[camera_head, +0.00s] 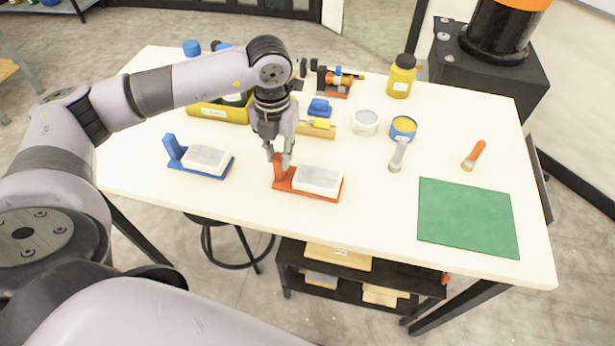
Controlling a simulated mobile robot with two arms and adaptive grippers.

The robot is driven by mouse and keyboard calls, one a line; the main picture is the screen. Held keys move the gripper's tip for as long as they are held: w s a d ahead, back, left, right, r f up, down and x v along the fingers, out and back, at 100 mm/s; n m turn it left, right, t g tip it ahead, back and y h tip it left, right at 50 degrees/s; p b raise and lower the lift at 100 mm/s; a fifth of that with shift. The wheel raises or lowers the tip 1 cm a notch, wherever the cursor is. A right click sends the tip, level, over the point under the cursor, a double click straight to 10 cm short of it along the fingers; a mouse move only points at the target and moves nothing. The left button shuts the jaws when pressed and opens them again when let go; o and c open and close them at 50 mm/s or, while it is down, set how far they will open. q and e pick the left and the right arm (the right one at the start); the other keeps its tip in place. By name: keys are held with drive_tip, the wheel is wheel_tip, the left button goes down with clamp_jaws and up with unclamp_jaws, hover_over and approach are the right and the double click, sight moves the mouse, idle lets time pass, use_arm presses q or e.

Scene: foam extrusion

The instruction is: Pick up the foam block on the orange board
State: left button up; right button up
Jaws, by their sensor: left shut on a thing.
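The orange board (284,185) lies on the white table near its front edge, with an upright handle at its left end. A white foam block (318,179) lies flat on the board. My left gripper (280,160) points down at the board's left end, its fingers shut around the top of the upright orange handle. The fingers are beside the foam block, not on it. The fingers partly hide the handle. My right gripper is not in view.
A blue board (226,171) with a similar white block stands to the left. A green mat (466,217) lies at the right. The table's front middle is clear.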

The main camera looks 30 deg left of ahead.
use_arm(q)
drive_tip(key=shift+a, duration=0.25)
clamp_jaws()
idle(0.3)
drive_tip(key=shift+r+p, duration=1.85)
drive_tip(key=shift+r, duration=1.7)
